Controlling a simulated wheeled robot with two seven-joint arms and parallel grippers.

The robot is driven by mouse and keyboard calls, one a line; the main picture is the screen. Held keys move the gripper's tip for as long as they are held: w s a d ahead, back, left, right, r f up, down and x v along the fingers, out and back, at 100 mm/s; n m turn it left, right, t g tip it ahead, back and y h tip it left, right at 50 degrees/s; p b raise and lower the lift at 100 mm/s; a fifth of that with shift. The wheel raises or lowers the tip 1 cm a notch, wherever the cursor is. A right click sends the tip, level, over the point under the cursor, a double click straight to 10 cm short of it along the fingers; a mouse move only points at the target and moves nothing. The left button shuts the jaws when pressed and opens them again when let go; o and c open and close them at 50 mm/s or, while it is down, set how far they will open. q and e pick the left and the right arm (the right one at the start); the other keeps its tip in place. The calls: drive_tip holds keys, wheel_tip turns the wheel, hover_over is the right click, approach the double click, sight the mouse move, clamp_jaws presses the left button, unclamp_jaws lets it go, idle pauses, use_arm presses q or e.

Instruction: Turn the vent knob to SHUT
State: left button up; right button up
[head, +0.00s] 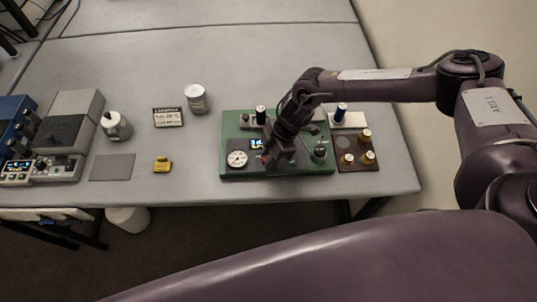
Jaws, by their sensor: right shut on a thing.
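A green panel (236,129) lies near the right part of the table's front edge. It carries a round white gauge (237,159), a small lit display (257,144) and a dark round fitting (320,152). My right gripper (270,160) points down over the middle of the panel, just right of the gauge. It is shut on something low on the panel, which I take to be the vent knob. The gripper hides most of it; a bit of red shows at its left side. The knob's pointer and the SHUT mark cannot be read. My left gripper is out of view.
Left are a can (197,98), label card (168,117), yellow block (162,165), bottle (116,126), grey pad (112,167) and instruments (45,168). The back table is clear.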

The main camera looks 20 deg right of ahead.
drive_tip(key=n+g+b, duration=0.1)
drive_tip(key=n+b, duration=0.4)
drive_tip(key=n+g+b, duration=0.1)
drive_tip(key=n+b, duration=0.1)
drive_tip(key=shift+w+a+f+n+g+h, duration=0.2)
drive_tip(key=shift+w+n+g+h, duration=0.1)
drive_tip(key=shift+h, duration=0.1)
drive_tip(key=shift+r+n+g+h+b, duration=0.1)
drive_tip(key=shift+n+g+h+b, duration=0.2)
drive_tip(key=shift+n+b, duration=0.55)
drive_tip(key=shift+n, duration=0.55)
drive_tip(key=shift+r+n+g+h, duration=0.2)
drive_tip(key=shift+n+g+h, duration=0.15)
drive_tip(key=shift+n, duration=0.55)
drive_tip(key=shift+w+n+h+p, duration=0.1)
drive_tip(key=shift+n+h+p, duration=0.3)
drive_tip(key=shift+n, duration=0.8)
drive_tip(key=shift+a+n+g+h, duration=0.1)
drive_tip(key=shift+n+g+h, duration=0.3)
drive_tip(key=shift+n, duration=0.9)
drive_tip(key=o, duration=1)
drive_tip(key=shift+f, duration=0.1)
